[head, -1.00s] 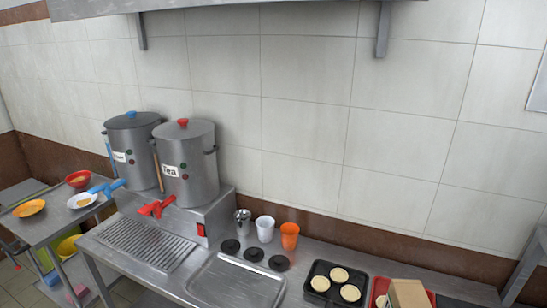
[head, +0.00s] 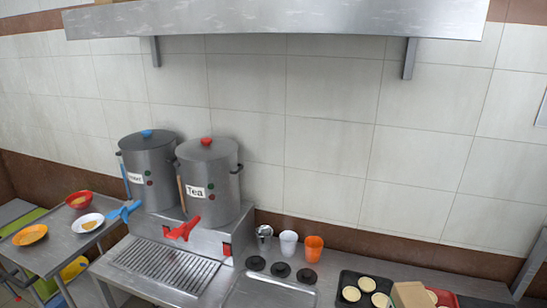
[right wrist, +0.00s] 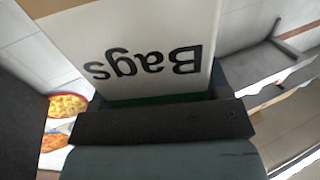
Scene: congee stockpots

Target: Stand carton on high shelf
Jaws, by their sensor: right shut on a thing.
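My right gripper (right wrist: 160,105) is shut on a carton (right wrist: 155,48), seen in the right wrist view. The carton has a pale face with the word "Bags" upside down in this view, and a tan strip at its far end. In the head view a tan carton top (head: 410,294) shows at the bottom edge, right of centre, seemingly the same carton; the rest is cut off. The high shelf (head: 280,22) is a steel shelf on the wall at the top; its upper surface is barely seen. My left gripper is not in view.
Two steel urns, one labelled Tea (head: 208,178), stand on the counter at left. Cups (head: 288,243), black discs and a black tray of pale rounds (head: 366,290) line the counter. Two brackets (head: 410,58) hang under the shelf. The tiled wall between is bare.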

